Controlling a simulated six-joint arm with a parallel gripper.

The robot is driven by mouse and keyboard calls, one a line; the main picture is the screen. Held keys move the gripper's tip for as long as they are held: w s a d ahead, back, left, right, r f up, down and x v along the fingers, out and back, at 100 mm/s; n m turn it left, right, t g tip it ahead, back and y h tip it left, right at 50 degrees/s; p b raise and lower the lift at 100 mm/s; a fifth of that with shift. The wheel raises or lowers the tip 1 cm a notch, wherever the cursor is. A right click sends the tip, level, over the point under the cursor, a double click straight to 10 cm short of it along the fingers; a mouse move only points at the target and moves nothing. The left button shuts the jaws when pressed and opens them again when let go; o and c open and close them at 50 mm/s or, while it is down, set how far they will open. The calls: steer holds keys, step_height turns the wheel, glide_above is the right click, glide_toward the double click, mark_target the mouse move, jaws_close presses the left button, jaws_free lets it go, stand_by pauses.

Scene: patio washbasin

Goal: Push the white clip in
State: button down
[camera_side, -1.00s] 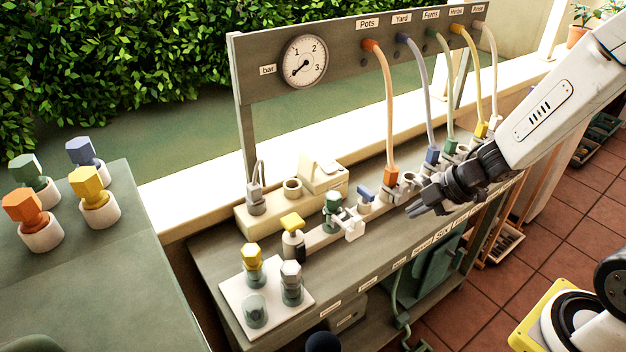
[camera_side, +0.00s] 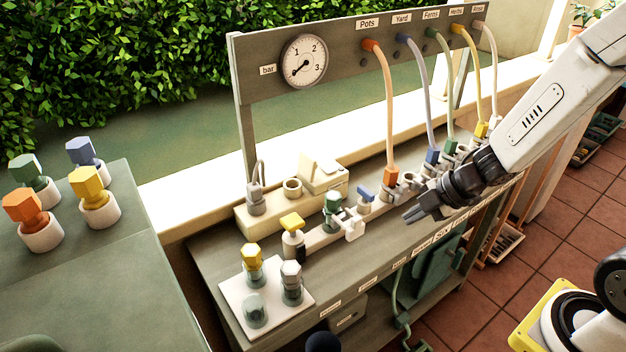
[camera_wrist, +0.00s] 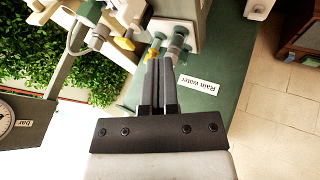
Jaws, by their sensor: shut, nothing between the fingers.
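The white clip (camera_side: 350,225) sits on the rail beside the dark green fitting (camera_side: 332,208) and sticks out toward the bench's front edge. My gripper (camera_side: 407,217) is shut and empty. It hangs over the bench to the right of the clip, with a clear gap between the fingertips and the clip. In the wrist view the shut fingers (camera_wrist: 159,62) point toward the clear-and-green fittings on the white plate. I cannot tell the white clip for sure in that view.
A row of hose plugs, orange (camera_side: 391,174) nearest, stands on the rail behind my gripper. A white plate (camera_side: 232,287) holds several fittings at the bench's left end. The bench front strip is clear.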

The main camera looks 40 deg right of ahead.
glide_toward(354, 233)
steer(key=shift+s+a+f, duration=0.8)
steer(key=shift+s+f, duration=0.25)
steer(key=shift+f, duration=0.7)
steer(key=shift+w+a+f, duration=0.1)
steer(key=shift+w+f, duration=0.05)
steer(key=shift+w, duration=1)
steer(key=shift+w+a+f, duration=0.1)
steer(key=shift+w+f, duration=0.1)
steer(key=shift+w, duration=0.9)
steer(key=shift+w, duration=2.1)
